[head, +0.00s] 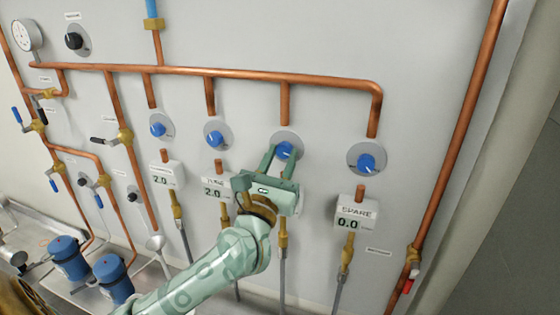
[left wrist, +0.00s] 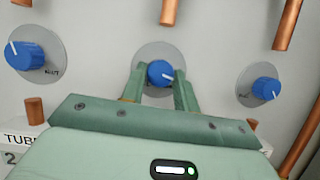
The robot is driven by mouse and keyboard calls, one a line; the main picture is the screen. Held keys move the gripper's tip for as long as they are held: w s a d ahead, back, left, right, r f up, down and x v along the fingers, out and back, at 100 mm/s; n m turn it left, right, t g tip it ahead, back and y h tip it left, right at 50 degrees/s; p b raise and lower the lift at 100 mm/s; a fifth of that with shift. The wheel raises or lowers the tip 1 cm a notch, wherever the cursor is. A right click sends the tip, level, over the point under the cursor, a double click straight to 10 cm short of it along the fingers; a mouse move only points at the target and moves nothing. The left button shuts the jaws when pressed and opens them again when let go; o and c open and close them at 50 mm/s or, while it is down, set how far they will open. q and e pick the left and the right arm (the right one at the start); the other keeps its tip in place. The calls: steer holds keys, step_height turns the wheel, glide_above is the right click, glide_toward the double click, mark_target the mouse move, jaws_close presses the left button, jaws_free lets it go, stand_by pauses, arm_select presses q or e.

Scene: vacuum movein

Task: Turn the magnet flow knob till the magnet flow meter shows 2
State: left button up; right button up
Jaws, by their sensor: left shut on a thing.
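My left gripper (head: 279,163) is shut on a blue flow knob (head: 285,150), the third from the left in the row of blue knobs on the wall panel. In the left wrist view the knob (left wrist: 160,73) sits between the two green fingers, and its white pointer line shows. The meter below this knob is hidden behind my gripper, so its name and reading do not show. The leftmost meter (head: 162,176) reads 2.0, its label too small to read. The TUBE meter (head: 214,188) reads 2.0. The SPARE meter (head: 356,214) reads 0.0. My right gripper is not in view.
Blue knobs (head: 158,125), (head: 214,134) and (head: 366,162) stand on either side of the held one. A copper pipe (head: 230,73) runs above them. Hoses hang below the meters. Blue cylinders (head: 70,262) stand at the lower left. A pipe with a red-handled valve (head: 412,262) is at right.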

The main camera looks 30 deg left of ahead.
arm_select(q)
steer(key=n+y+b, duration=0.1)
steer(key=n, duration=0.2)
steer(key=n+g+y+b, duration=0.1)
steer(key=n+y, duration=0.1)
steer(key=n, duration=0.1)
steer(key=shift+d+f, duration=0.1)
steer(key=shift+d, duration=0.1)
steer(key=n+g+y+b, duration=0.1)
steer(key=n, duration=0.2)
steer(key=n+g+y+b, duration=0.1)
steer(key=n+b, duration=0.1)
steer(key=n, duration=0.1)
steer(key=shift+d+n+y, duration=0.15)
steer(key=shift+n+y, duration=0.25)
steer(key=n+g+b, duration=0.1)
steer(key=n, duration=0.1)
steer(key=n+g+b, duration=0.1)
steer(key=n+b, duration=0.1)
steer(key=n, duration=0.1)
steer(key=shift+w+d+r+y, duration=0.1)
steer(key=shift+r+y, duration=0.1)
steer(key=shift+y, duration=0.2)
steer(key=shift+r+n+g+b, duration=0.2)
steer(key=shift+n+g+b, duration=0.7)
steer(key=shift+n, duration=0.8)
steer(key=o, duration=1)
steer(key=shift+c, duration=0.2)
